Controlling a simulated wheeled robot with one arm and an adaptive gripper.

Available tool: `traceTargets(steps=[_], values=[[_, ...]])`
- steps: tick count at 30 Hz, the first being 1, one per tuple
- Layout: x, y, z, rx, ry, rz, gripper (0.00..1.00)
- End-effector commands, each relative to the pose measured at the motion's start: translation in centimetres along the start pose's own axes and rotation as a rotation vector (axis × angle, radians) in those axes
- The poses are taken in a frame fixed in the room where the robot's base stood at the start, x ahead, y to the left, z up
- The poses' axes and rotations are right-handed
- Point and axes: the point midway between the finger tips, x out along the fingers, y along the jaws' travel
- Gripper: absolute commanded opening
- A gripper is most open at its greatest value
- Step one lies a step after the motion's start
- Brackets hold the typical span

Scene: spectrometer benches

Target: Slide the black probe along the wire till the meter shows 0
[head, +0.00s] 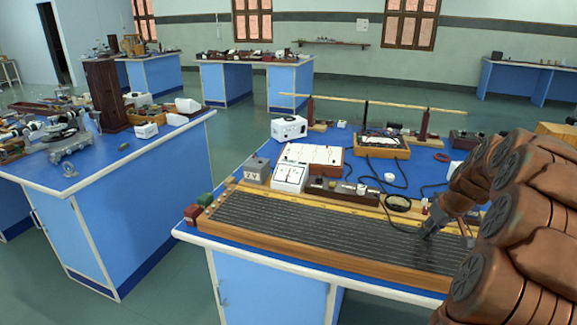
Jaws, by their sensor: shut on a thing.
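The wire board (330,232), a long wooden-framed board with several parallel wires, lies along the front of the near blue bench. My gripper (429,231) is over the right part of the board, its fingers pointing down and shut. It is shut on the black probe, which is small and dark and mostly hidden by the fingers. Whether the probe tip touches a wire I cannot tell. A white meter (290,177) with a dial face stands behind the board's left part. Its needle is too small to read.
Red and green blocks (193,213) sit at the board's left end. A wooden rod on stands (366,103) crosses the back. My arm covers the bench's right side.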

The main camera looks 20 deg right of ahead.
Motion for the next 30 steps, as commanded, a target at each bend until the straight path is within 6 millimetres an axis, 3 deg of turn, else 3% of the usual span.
traceTargets(steps=[20,21,28,30], values=[[0.44,-0.23,0.38,0.000,-0.011,-0.008,0.00],[0.44,-0.23,0.38,0.000,-0.010,-0.008,0.28],[0.21,-0.11,0.19,0.000,-0.005,-0.004,0.52],[0.17,-0.09,0.15,0.000,-0.004,-0.003,0.53]])
